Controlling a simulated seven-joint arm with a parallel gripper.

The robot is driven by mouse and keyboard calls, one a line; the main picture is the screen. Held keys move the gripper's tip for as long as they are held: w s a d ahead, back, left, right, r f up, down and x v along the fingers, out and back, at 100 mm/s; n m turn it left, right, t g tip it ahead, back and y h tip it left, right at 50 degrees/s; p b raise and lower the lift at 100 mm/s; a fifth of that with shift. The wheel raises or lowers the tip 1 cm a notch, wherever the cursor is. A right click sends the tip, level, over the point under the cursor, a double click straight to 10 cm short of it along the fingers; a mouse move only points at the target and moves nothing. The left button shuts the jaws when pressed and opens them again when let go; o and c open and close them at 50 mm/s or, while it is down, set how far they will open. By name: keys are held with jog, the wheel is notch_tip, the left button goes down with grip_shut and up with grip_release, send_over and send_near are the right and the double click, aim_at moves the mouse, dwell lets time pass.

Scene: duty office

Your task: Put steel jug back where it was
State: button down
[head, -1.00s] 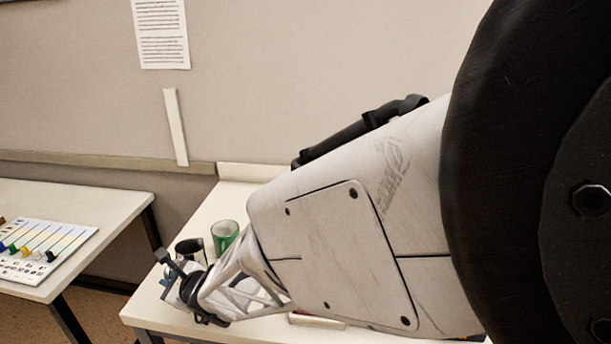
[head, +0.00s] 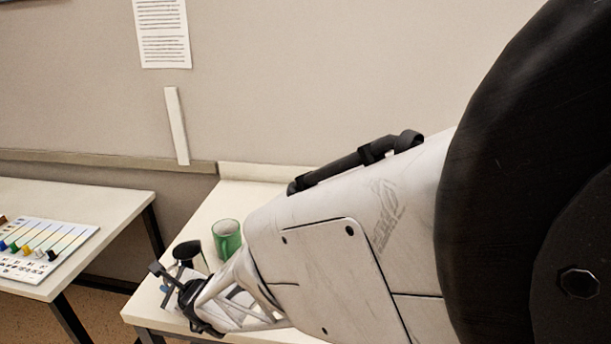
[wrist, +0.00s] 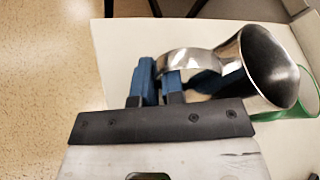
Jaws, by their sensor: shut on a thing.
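The steel jug (wrist: 240,75) is shiny metal with a wide open mouth and a curved handle at its left. My gripper (wrist: 158,80) has its blue fingers shut on the jug's handle in the wrist view. In the head view, the jug (head: 188,250) shows as a dark, partly hidden shape beside my gripper (head: 166,284), over the near-left part of the white table (head: 196,222). I cannot tell whether its base touches the table.
A second table (head: 100,197) at left holds a panel of coloured sliders (head: 42,248). A floor gap separates the tables.

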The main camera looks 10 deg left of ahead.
jog(key=shift+r, duration=0.1)
notch_tip(320, 180, up, 14)
jog(key=w+d+m+t, duration=0.1)
jog(key=w+d, duration=0.7)
jog(key=w, duration=0.3)
jog(key=w+d, duration=0.9)
jog(key=w, duration=0.2)
notch_tip(320, 180, down, 10)
jog(key=shift+a+f+h, duration=0.2)
jog(key=shift+h, duration=0.1)
dwell(0.3)
jog(key=shift+w+a+f, duration=0.2)
jog(key=shift+w+a, duration=1.1)
jog(key=shift+w, duration=0.85)
jog(key=shift+w+a+f, duration=0.25)
jog(key=shift+w+a, duration=1.05)
jog(key=shift+w, duration=0.85)
jog(key=shift+w+a+f, duration=0.2)
jog(key=shift+w+a, duration=1.1)
jog(key=shift+w, duration=0.85)
jog(key=shift+w, duration=0.1)
